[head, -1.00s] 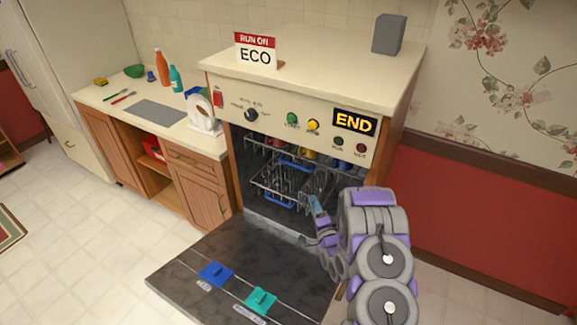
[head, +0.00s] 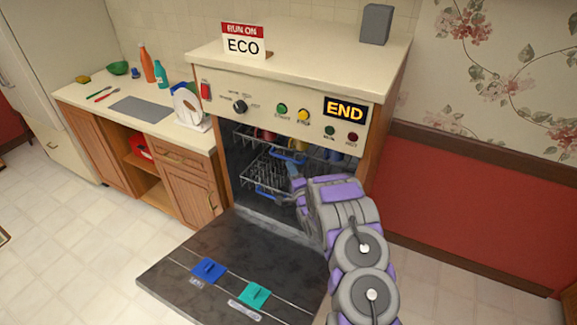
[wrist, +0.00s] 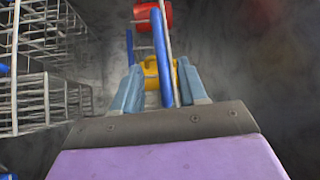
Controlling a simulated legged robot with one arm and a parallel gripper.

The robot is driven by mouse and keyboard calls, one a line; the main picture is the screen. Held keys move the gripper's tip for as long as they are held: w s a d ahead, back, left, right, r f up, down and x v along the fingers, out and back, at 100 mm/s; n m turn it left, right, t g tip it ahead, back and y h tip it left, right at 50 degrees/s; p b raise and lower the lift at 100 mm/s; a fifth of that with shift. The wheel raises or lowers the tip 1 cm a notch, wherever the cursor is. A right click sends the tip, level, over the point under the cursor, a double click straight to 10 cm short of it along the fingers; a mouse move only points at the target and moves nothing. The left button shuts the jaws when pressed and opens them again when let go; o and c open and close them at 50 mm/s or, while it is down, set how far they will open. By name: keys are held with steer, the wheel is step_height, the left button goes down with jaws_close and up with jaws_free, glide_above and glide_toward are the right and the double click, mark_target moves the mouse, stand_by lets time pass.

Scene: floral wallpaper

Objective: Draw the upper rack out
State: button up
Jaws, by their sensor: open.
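The dishwasher (head: 290,95) stands open with its door (head: 225,270) folded down. Inside it, the upper rack (head: 246,134) holds coloured mugs and has a blue front handle (head: 290,157). In the head view my gripper (head: 294,174) is inside the opening near this handle, partly hidden by my arm. In the wrist view my open gripper (wrist: 160,78) has its pale blue fingers either side of the blue handle (wrist: 157,50). A yellow mug (wrist: 151,72) and a red mug (wrist: 152,14) show behind. I cannot tell whether either finger touches the handle.
The lower rack (head: 262,174), with its own blue handle (head: 270,193), sits below; rack wires fill the left of the wrist view. The lowered door carries a blue tab (head: 208,270) and a teal tab (head: 254,295). A counter (head: 130,108) stands to the left.

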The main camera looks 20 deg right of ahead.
steer(key=w, duration=0.2)
steer(key=w+d, duration=0.1)
steer(key=w, duration=0.1)
steer(key=shift+r+b, duration=0.3)
steer(key=shift+a, duration=0.15)
steer(key=shift+c, duration=0.7)
steer(key=shift+s, duration=0.1)
jaws_close()
steer(key=shift+f, duration=0.1)
